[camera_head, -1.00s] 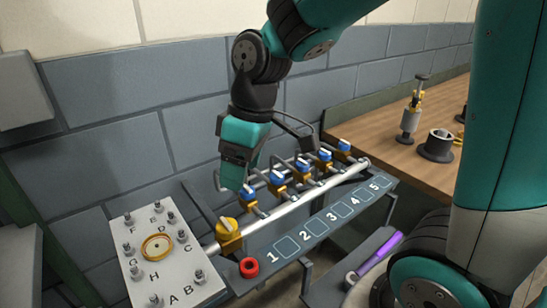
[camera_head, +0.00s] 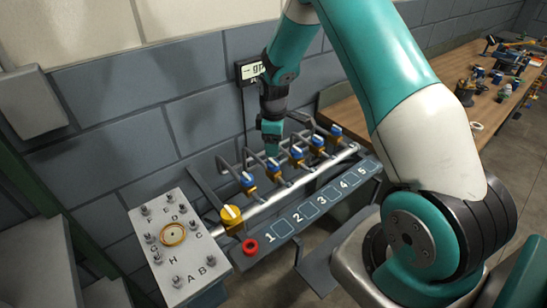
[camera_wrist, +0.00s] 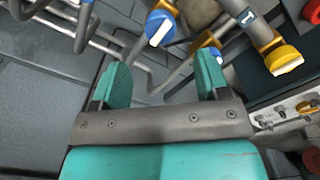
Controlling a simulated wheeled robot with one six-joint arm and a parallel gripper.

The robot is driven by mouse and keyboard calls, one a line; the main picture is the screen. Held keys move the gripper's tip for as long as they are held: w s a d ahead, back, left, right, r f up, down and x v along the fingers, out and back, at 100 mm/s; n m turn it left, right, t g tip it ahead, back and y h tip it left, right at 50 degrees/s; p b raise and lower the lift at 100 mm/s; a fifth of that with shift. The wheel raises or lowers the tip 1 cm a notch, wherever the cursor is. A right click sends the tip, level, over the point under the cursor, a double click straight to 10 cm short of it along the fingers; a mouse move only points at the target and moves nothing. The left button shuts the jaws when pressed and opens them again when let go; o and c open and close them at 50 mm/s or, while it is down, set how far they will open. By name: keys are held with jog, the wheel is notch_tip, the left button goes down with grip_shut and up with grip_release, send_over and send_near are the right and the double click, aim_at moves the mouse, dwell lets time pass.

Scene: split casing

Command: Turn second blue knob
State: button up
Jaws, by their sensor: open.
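A row of several blue knobs with white bars sits on brass valves along a pipe. The second blue knob (camera_head: 273,163) is behind the label 2, and the first blue knob (camera_head: 248,178) is nearer, to its left. My gripper (camera_head: 272,150) points down just above the second knob, its fingers apart and empty. In the wrist view, a blue knob (camera_wrist: 160,27), seemingly the second, shows beyond the gap between my open teal fingers (camera_wrist: 162,65). Another blue knob (camera_wrist: 208,54) is partly hidden by the right finger. I cannot tell whether any finger touches a knob.
A yellow knob (camera_head: 231,213) and a red ring (camera_head: 250,246) are at the pipe's near end. A grey lettered panel (camera_head: 180,243) with posts stands left. Grey bent pipes (camera_head: 222,165) rise behind the knobs. A wooden bench (camera_head: 352,115) is at right.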

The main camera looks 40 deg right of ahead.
aim_at(274, 161)
notch_tip(274, 161, down, 8)
jog(key=shift+r+p, duration=0.1)
jog(key=shift+p, duration=0.85)
jog(key=c, duration=0.9)
